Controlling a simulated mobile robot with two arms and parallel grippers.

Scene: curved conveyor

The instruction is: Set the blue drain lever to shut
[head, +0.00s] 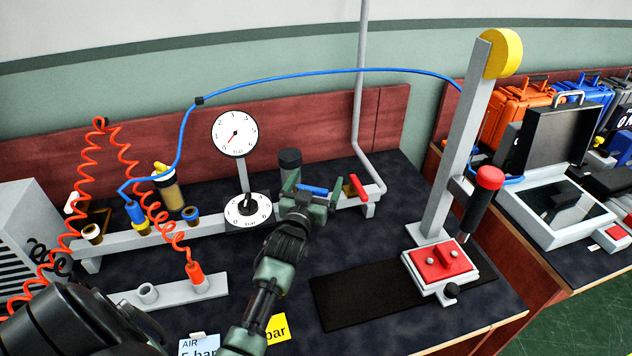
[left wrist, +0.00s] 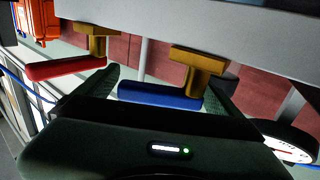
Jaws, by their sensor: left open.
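The blue drain lever (head: 313,190) is a short bar on the grey pipe rail, to the right of the lower dial. In the left wrist view the blue lever (left wrist: 158,96) lies roughly crosswise in the picture under a brass stem (left wrist: 200,62). My left gripper (head: 308,197) is open at the lever, with a finger to each side of it in the wrist view; I cannot tell whether either touches it. The gripper hides part of the rail and the lever's mount. My right gripper is not in view.
A red lever (head: 358,186) sits close to the right on the same rail, also in the wrist view (left wrist: 65,69). Two gauges (head: 235,134) (head: 248,209) stand to the left.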

